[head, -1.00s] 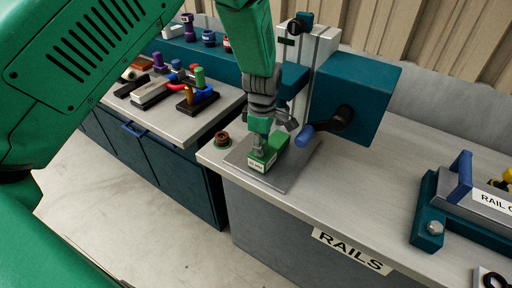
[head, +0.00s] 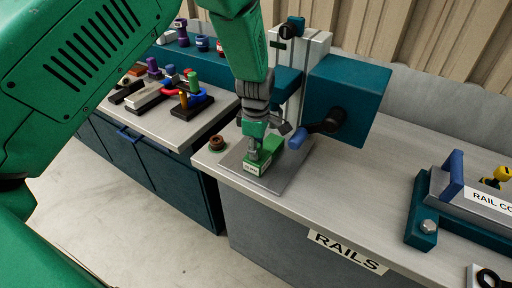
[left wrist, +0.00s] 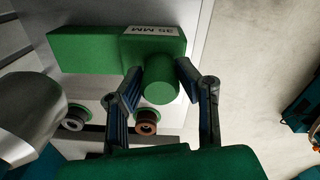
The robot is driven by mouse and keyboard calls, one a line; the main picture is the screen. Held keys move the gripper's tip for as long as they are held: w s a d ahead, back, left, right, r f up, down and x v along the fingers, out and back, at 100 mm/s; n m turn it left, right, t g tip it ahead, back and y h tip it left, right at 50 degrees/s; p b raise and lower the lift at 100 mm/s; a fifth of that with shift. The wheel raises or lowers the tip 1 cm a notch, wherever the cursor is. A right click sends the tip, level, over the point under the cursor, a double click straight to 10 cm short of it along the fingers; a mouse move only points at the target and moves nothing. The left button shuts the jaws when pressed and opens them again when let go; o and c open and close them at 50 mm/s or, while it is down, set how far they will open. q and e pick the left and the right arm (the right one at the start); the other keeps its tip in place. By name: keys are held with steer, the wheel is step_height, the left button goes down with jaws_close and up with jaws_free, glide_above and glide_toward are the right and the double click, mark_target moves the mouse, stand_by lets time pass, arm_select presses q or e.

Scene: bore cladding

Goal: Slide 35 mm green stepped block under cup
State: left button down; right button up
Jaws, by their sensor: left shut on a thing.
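The green stepped block (head: 262,164), labelled 35 MM, rests on the grey plate (head: 287,181) at the bench's left end. In the head view my left gripper (head: 254,153) points down at its near end. In the left wrist view the block (left wrist: 95,48) lies across the top left, and the gripper's fingers (left wrist: 160,85) are shut around its round green knob. A grey rounded metal part (left wrist: 28,118), perhaps the cup, shows at the wrist view's left edge. In the head view I cannot clearly make out the cup. My right gripper is not in view.
A blue-green machine (head: 346,98) with a lever (head: 322,126) stands just behind the plate. A brown ring (head: 217,142) sits left of the plate. A rail fixture (head: 465,200) stands at the right. The bench between plate and fixture is clear.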

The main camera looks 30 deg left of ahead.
arm_select(q)
steer(key=c, duration=1.1)
jaws_free()
steer(key=shift+f, duration=0.2)
steer(key=shift+a, duration=0.25)
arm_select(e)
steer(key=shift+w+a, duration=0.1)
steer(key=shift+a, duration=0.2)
arm_select(q)
steer(key=shift+r, duration=0.15)
step_height(320, 180, up, 10)
steer(key=shift+d+r, duration=0.1)
steer(key=shift+r, duration=0.65)
steer(key=shift+s+f, duration=0.1)
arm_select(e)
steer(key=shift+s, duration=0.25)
